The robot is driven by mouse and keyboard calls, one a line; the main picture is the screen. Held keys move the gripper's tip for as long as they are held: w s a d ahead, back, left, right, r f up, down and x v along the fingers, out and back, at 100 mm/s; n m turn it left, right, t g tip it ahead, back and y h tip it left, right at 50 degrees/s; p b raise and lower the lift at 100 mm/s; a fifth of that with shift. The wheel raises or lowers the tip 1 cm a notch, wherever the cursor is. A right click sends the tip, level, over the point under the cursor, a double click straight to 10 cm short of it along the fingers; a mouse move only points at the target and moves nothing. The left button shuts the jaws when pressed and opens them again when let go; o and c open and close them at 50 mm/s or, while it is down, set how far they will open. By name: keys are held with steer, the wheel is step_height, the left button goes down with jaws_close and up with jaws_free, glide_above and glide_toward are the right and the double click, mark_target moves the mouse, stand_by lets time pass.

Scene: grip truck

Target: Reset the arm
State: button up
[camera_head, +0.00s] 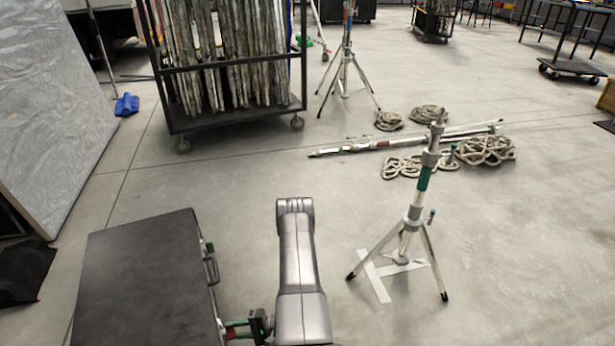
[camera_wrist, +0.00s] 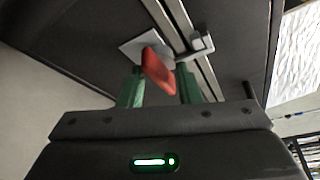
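My arm (camera_head: 303,265) reaches down in the lower middle of the head view. My gripper (camera_head: 238,328) is beside the right side of a large dark case (camera_head: 145,275), partly cut off by the bottom edge. In the wrist view, my gripper (camera_wrist: 160,84) has two green fingers that stand apart. A red latch or handle (camera_wrist: 158,73) on a pale plate lies ahead of and between the fingertips. The fingers do not look closed on it; whether one touches it I cannot tell. The case side (camera_wrist: 85,45) fills much of this view.
A light stand (camera_head: 418,200) stands on taped floor at right. A rolling rack (camera_head: 235,115) with poles is behind. Ropes (camera_head: 485,150) and a long pole (camera_head: 375,146) lie on the floor. A silvery panel (camera_head: 55,110) leans at left. Floor between case and rack is clear.

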steer(key=shift+r+m+g+h+p, duration=0.15)
steer(key=shift+m+g+h+p, duration=0.2)
steer(key=shift+m+p, duration=0.45)
steer(key=shift+w, duration=0.1)
